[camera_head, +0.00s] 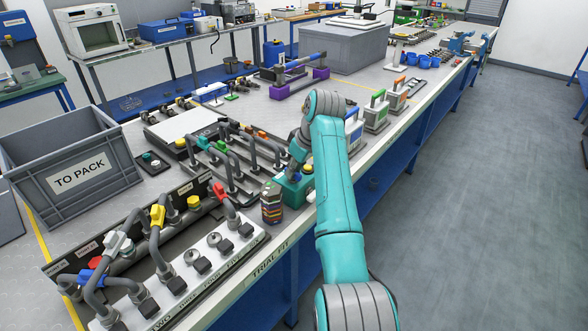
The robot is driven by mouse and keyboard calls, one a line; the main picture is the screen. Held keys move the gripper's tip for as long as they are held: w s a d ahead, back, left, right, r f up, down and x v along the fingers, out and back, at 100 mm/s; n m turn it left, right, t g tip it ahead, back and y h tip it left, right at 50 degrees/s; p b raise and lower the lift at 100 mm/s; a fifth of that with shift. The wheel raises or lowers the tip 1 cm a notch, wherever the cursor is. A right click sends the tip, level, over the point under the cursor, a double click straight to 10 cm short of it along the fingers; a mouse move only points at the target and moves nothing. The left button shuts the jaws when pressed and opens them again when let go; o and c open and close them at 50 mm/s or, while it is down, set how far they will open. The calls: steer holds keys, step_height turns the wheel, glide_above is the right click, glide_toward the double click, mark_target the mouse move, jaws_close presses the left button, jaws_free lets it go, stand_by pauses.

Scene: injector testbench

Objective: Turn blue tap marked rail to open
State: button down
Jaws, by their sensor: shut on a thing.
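A blue tap (88,276) shows far from my gripper, at the left end of the front pipe rack. A red patch is beside it. The labels behind that rack are too small to read, so I cannot tell which tap is marked rail.
The front rack (212,268) also bears white, yellow and red taps. A grey TO PACK crate (75,165) is at left. Pipes with green and orange taps lie behind. The floor (470,210) at right is clear.

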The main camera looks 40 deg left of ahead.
steer(key=shift+n, duration=0.3)
steer(key=c, duration=1.1)
jaws_free()
steer(key=shift+c, duration=0.2)
steer(key=shift+r, duration=0.1)
steer(key=v, duration=1.1)
steer(key=shift+d+r, duration=0.15)
steer(key=shift+r, duration=0.25)
steer(key=shift+w, duration=0.1)
